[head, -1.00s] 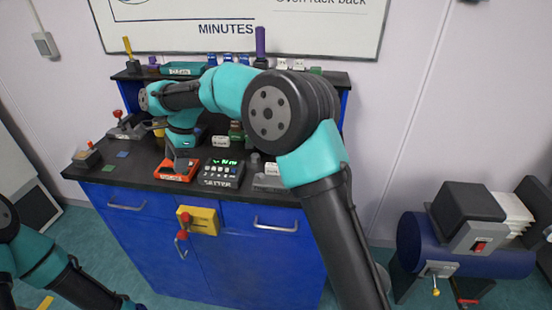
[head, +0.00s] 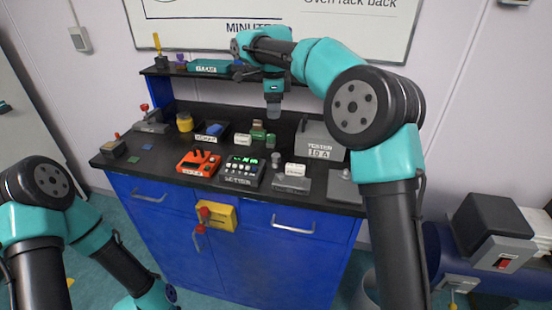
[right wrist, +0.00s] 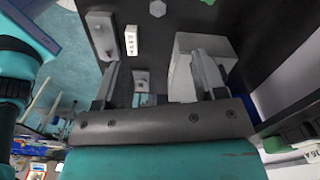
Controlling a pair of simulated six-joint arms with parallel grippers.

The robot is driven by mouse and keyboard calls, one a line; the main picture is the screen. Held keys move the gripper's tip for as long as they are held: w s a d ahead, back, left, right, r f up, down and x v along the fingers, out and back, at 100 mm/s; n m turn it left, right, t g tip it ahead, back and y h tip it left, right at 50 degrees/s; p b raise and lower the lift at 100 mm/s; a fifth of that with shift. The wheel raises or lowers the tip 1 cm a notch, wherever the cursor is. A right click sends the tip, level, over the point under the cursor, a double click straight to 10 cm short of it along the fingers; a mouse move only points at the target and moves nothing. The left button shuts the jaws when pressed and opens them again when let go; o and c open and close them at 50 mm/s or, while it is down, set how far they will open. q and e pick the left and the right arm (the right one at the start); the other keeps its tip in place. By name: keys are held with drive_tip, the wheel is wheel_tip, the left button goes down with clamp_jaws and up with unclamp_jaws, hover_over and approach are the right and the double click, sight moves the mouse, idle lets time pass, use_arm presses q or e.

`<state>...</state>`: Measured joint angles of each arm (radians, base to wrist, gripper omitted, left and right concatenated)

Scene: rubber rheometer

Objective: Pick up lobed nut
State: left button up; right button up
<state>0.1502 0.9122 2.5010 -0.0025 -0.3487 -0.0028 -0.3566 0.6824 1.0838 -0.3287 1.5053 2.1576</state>
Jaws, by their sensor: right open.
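My right gripper (head: 273,112) hangs above the back middle of the black counter, pointing down, left of the grey tester box (head: 320,142). In the right wrist view its two jaws (right wrist: 158,85) are apart with nothing held between them. I cannot single out the lobed nut with certainty. A small grey post (head: 276,158) stands on the counter below the gripper; a grey six-sided top (right wrist: 158,8) at the upper edge of the right wrist view may be the same piece. My left arm is at lower left; its gripper is out of view.
The counter (head: 170,170) carries an orange device (head: 198,163), a black setter with green display (head: 242,171), a white label block (head: 295,170), a grey device (head: 291,184) and a grey plate (head: 345,187). A shelf with a teal tray (head: 209,67) runs behind.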

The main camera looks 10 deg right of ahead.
hover_over(276, 155)
drive_tip(key=f, duration=1.2)
drive_tip(key=shift+w+a, duration=0.2)
drive_tip(key=shift+a, duration=0.1)
drive_tip(key=f, duration=0.4)
drive_tip(key=shift+s+d+f, duration=0.2)
drive_tip(key=shift+s+d, duration=0.1)
drive_tip(key=shift+d, duration=0.05)
drive_tip(key=shift+f, duration=0.4)
drive_tip(key=c, duration=1)
drive_tip(key=shift+r, duration=0.1)
